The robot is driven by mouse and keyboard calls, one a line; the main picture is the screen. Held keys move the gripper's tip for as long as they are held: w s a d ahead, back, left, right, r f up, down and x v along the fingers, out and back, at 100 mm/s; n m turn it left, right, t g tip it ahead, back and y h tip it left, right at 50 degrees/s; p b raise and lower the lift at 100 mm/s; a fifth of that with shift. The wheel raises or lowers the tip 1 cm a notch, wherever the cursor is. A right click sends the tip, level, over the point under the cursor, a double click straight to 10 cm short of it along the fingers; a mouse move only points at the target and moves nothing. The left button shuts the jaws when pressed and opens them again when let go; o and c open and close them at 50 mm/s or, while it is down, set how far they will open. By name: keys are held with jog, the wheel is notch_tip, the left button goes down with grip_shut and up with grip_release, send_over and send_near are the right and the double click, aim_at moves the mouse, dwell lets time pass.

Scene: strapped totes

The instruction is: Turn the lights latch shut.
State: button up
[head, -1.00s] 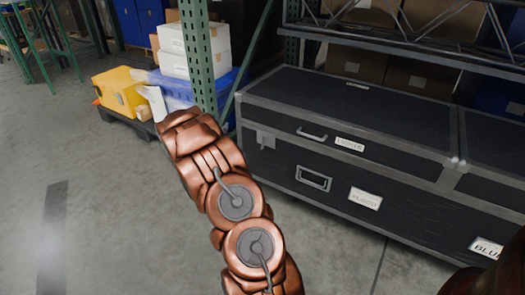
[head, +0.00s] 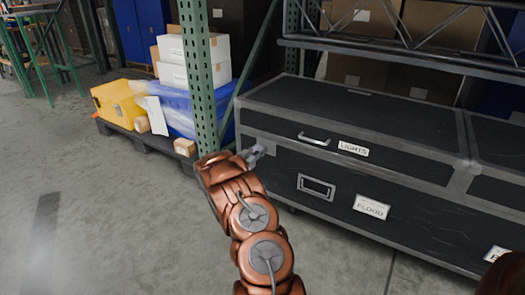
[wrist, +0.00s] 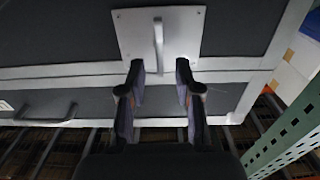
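The black case (head: 350,110) with grey edging has a LIGHTS label (head: 353,149) on its upper front. In the wrist view a pale square latch plate (wrist: 185,35) carries a narrow grey lever (wrist: 158,45), lined up along the picture's vertical. My gripper (wrist: 160,72) is open, with one dark finger on each side of the lever's end. A gap shows on both sides; I see no contact. In the head view my gripper (head: 256,152) is at the case's left front and hides most of the latch.
A FLOOD label (head: 371,207) and a recessed handle (head: 316,187) are on the lower front. A green perforated upright (head: 198,75) stands close left of the case. A loaded pallet (head: 150,140) is behind it. Floor at the left is clear.

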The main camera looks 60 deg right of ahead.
jog(key=shift+w+d+b, duration=0.1)
jog(key=shift+d+b, duration=0.3)
jog(key=shift+d, duration=1.05)
grip_shut()
